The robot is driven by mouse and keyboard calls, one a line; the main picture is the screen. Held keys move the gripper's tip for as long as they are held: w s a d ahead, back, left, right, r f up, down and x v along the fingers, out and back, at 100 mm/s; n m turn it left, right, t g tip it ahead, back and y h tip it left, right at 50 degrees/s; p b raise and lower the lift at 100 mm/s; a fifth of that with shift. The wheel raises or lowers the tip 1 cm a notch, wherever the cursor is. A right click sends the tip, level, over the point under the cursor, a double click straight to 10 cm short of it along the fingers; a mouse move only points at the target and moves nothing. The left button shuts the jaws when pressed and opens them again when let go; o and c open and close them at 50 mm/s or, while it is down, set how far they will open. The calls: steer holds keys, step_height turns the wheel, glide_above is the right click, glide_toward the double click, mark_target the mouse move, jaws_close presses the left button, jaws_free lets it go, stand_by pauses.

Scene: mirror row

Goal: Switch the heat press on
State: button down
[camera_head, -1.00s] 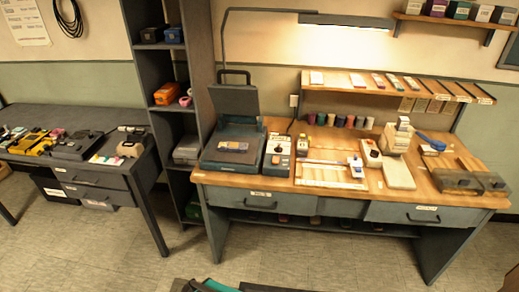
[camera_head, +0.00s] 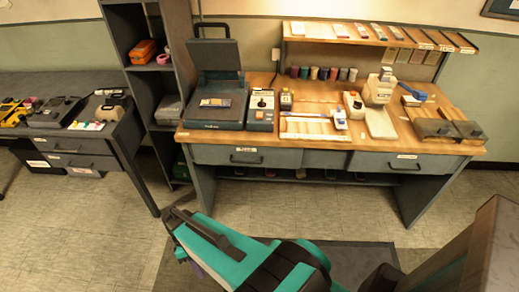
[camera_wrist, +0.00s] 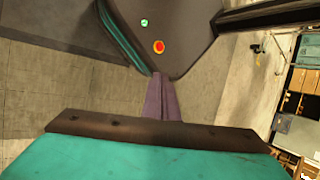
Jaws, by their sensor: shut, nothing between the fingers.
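The heat press (camera_head: 213,108) stands on the left part of the wooden bench in the head view, its dark upper plate (camera_head: 213,58) raised. A small patterned dark piece lies on its lower plate. A control box (camera_head: 261,110) with a dark round part and a red spot sits at its right side; the switch's state is too small to tell. My gripper (camera_wrist: 162,82) is shut and empty in the wrist view, with its fingers pointing toward my own base. It is well away from the press, which the wrist view does not show.
The bench (camera_head: 370,131) also bears a white board, small bottles, a white device and a grey fixture (camera_head: 435,130) at right. A dark shelf (camera_head: 140,83) stands left of it. Drawers (camera_head: 250,156) face the front. Open floor lies between my arm and the bench.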

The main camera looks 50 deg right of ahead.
steer(key=w+d+r+n+t+y, duration=0.1)
steer(key=w+d+r+t, duration=0.1)
steer(key=w+d+r, duration=0.7)
steer(key=w+d+r+n+t+y, duration=0.1)
steer(key=w+d+r, duration=0.65)
steer(key=w, duration=0.35)
steer(key=w+d+r+t, duration=0.3)
steer(key=w+d+r, duration=0.1)
steer(key=d+r, duration=1.1)
steer(key=s+d+r+m+t, duration=0.1)
steer(key=s+d+r, duration=0.2)
steer(key=d+r, duration=0.3)
steer(key=s+d+r+m+t+h, duration=0.1)
steer(key=s+d+r, duration=0.3)
steer(key=d, duration=0.7)
steer(key=s+d+r+m+t+h, duration=0.1)
steer(key=s+d+r+m, duration=0.1)
steer(key=d+r, duration=0.6)
steer(key=shift+s+d+t+p, duration=0.35)
steer(key=shift+s+p, duration=0.1)
steer(key=shift+s, duration=0.35)
